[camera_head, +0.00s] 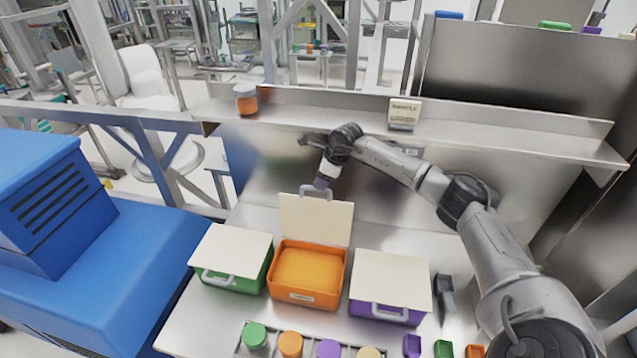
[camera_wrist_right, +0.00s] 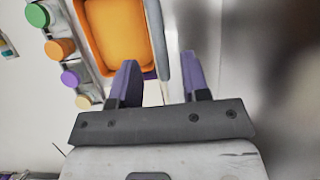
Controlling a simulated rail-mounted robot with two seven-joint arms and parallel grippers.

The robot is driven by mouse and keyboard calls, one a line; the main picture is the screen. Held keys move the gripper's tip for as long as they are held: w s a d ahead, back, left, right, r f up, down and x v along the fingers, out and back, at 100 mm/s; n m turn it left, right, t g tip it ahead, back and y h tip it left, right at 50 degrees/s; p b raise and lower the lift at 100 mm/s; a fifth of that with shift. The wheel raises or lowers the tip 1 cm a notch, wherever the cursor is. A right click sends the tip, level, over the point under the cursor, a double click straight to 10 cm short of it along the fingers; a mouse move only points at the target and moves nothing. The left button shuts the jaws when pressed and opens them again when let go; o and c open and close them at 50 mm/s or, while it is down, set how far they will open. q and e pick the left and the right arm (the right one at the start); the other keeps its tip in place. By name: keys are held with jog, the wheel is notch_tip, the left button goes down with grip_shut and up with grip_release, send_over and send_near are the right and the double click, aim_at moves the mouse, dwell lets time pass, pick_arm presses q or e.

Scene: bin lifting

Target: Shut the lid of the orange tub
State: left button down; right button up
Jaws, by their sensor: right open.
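The orange tub (camera_head: 305,289) stands in the middle of the table, between a green tub and a purple tub. My right gripper (camera_head: 321,183) is at the lid's top, close to the handle. In the right wrist view the purple fingers (camera_wrist_right: 159,62) are apart, and the lid (camera_wrist_right: 157,40) shows edge-on between them. The orange inside of the tub (camera_wrist_right: 118,35) is left of it. I cannot tell whether the fingers touch. My left gripper is out of view.
The green tub (camera_head: 234,278) and purple tub (camera_head: 383,308) have closed cream lids. A rack (camera_head: 270,350) with several coloured lidded jars lies in front. A black tool (camera_head: 444,297) and small coloured blocks are at right. A shelf (camera_head: 330,118) runs behind.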

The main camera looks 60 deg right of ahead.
jog(key=shift+x, duration=1.6)
jog(key=shift+c, duration=0.4)
grip_shut()
